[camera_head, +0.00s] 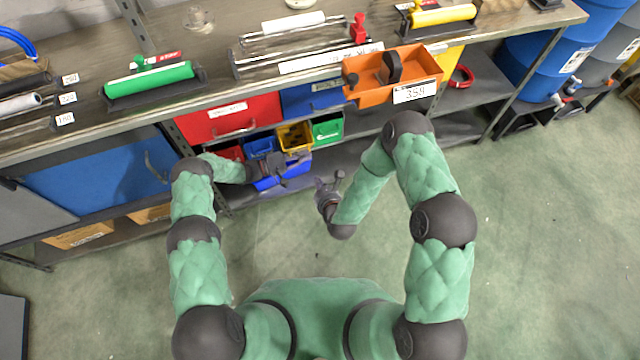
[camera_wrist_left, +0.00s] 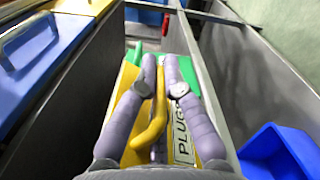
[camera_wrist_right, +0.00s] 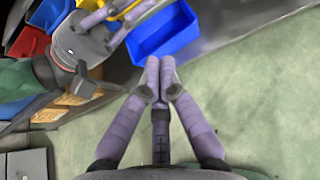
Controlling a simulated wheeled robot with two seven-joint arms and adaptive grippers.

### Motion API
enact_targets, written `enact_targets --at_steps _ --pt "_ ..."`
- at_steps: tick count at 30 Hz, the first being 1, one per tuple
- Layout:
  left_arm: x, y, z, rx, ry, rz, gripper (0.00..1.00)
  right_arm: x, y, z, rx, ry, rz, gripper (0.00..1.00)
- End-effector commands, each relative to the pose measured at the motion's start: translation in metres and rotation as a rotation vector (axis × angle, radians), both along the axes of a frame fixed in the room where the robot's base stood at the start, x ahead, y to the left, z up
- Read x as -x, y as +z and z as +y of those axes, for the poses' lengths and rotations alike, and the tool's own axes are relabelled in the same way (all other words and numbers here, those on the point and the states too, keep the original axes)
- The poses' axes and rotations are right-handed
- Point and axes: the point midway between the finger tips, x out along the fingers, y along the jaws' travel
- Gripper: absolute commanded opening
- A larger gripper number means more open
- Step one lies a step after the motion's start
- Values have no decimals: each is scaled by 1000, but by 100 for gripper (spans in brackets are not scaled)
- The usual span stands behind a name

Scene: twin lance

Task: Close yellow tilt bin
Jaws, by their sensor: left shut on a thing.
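The yellow tilt bin (camera_head: 295,136) sits in the row of small bins below the bench, between a blue and a green bin. Its top seems to show, so it looks tilted outward; how far I cannot tell. In the left wrist view its front carries a PLUGS label (camera_wrist_left: 183,140) and a yellow handle (camera_wrist_left: 157,110). My left gripper (camera_head: 280,160) is at this bin, with its fingers on both sides of the handle (camera_wrist_left: 159,62), shut on it. My right gripper (camera_head: 329,182) is shut and empty, low and to the right of the bins; its fingertips (camera_wrist_right: 160,65) are together.
A green bin (camera_head: 328,130) is to the right, a small blue bin (camera_head: 261,146) to the left. A lower blue bin (camera_wrist_right: 163,35) juts out below. An orange bin (camera_head: 365,78) overhangs the bench edge at the right. The green floor (camera_head: 530,220) is clear.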

Motion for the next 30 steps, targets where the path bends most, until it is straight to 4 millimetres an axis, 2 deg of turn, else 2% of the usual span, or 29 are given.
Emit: enact_targets --at_steps 9,15,21,30 --pt "0 0 1 1 0 0 0 -49 -28 16 1 0 -1 0" --pt "0 0 1 1 0 0 0 -74 -20 25 1 2 -3 0" --pt "0 0 1 1 0 0 0 -84 -17 28 2 1 0 0" --pt "0 0 1 1 0 0 0 -85 -17 28 2 1 0 0"
